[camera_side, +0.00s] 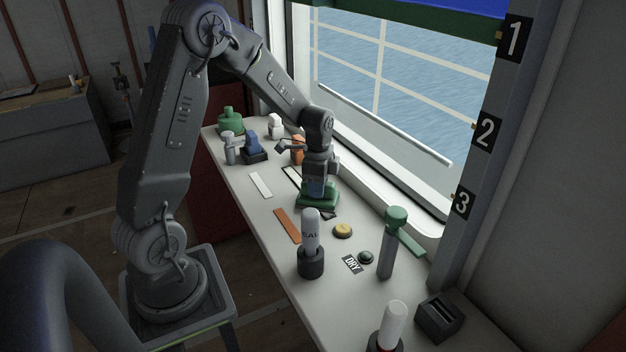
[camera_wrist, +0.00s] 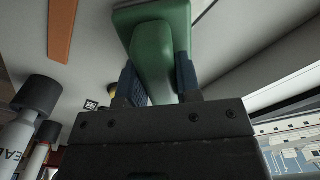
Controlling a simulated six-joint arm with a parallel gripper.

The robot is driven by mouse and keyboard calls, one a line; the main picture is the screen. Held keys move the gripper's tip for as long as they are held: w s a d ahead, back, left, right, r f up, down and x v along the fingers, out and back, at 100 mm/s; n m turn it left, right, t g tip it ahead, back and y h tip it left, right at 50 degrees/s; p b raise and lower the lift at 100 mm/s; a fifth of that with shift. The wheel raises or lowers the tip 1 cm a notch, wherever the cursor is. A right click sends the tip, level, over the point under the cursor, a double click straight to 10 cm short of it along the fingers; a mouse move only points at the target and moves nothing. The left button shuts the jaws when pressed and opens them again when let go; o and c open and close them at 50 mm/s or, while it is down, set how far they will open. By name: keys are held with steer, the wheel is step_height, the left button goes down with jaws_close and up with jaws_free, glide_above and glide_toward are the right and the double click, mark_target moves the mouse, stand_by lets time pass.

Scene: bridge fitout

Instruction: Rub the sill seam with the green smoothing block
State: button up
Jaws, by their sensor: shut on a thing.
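My gripper (camera_side: 318,188) is shut on the green smoothing block (camera_side: 318,201), low over the middle of the white sill counter (camera_side: 262,225). In the wrist view the block (camera_wrist: 152,62) sits between my gripper's two dark blue fingers (camera_wrist: 158,80). Its narrower grip part is between the fingers and its wider base is beyond them. I cannot tell whether the base touches the counter. The sill seam is not clearly visible; the arm and block hide part of the counter near the window.
A SEAL tube (camera_side: 310,232) stands in a dark holder, near a yellow button (camera_side: 343,231) and a green-topped cylinder (camera_side: 387,255). An orange strip (camera_side: 287,226) and a white strip (camera_side: 260,185) lie flat. A blue item (camera_side: 253,142) and green container (camera_side: 231,121) stand behind.

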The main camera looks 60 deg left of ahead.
steer(key=shift+d, duration=0.9)
steer(key=shift+a, duration=4.2)
step_height(320, 180, up, 8)
steer(key=shift+d+r, duration=0.15)
